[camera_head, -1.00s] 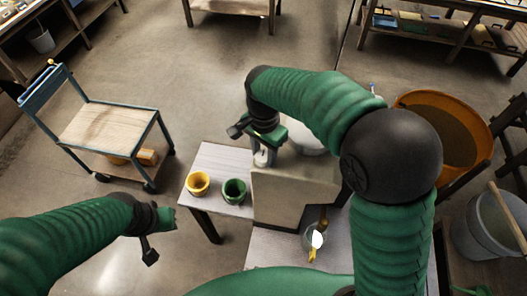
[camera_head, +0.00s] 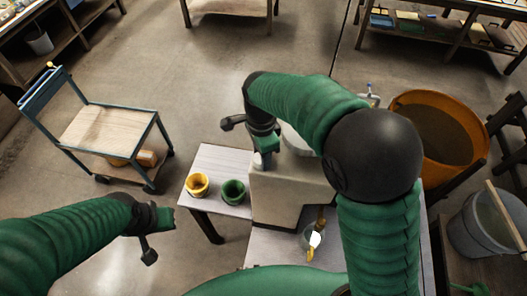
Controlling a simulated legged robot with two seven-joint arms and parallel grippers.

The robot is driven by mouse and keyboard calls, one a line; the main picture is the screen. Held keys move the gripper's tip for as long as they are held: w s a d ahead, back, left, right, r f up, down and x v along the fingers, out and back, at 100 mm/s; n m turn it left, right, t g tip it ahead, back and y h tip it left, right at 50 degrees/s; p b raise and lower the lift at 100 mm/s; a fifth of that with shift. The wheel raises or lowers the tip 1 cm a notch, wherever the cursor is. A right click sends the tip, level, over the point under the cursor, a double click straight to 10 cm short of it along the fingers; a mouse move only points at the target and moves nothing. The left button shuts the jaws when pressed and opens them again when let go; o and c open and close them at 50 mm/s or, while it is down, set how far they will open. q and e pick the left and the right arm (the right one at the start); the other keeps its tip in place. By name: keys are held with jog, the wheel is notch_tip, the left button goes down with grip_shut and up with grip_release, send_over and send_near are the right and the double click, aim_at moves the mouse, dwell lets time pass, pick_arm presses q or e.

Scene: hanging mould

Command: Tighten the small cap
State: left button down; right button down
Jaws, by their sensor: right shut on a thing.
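A beige block-shaped mould (camera_head: 290,195) stands on the grey table, with a rounded white part (camera_head: 297,140) on top, partly hidden by my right arm. My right gripper (camera_head: 263,158) points down at the mould's upper left corner. It is shut on a small pale piece there, apparently the small cap (camera_head: 257,161), mostly hidden by the gripper. How far the cap is seated cannot be seen. My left gripper (camera_head: 158,232) hangs over the floor at the left, away from the mould, with nothing visible in it; its finger opening is unclear.
A yellow pot (camera_head: 197,184) and a green pot (camera_head: 233,191) stand on the table left of the mould. A clear cup (camera_head: 312,237) with a yellow-handled tool is in front. An orange tub (camera_head: 440,130) and grey bucket (camera_head: 485,225) stand right; a cart (camera_head: 105,130) stands left.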

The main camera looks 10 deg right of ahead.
jog(key=m, duration=0.1)
jog(key=m+p, duration=0.1)
jog(key=m, duration=0.1)
jog(key=shift+a+r+m+p, duration=0.25)
jog(key=shift+m+p, duration=0.1)
jog(key=shift+m, duration=0.05)
jog(key=m+p, duration=0.1)
jog(key=m, duration=0.1)
jog(key=shift+m+p, duration=0.3)
jog(key=m+p, duration=0.3)
jog(key=m, duration=0.1)
jog(key=shift+r, duration=0.1)
jog(key=shift+w+m+p, duration=0.1)
jog(key=shift+m+p, duration=0.6)
jog(key=shift+m, duration=0.4)
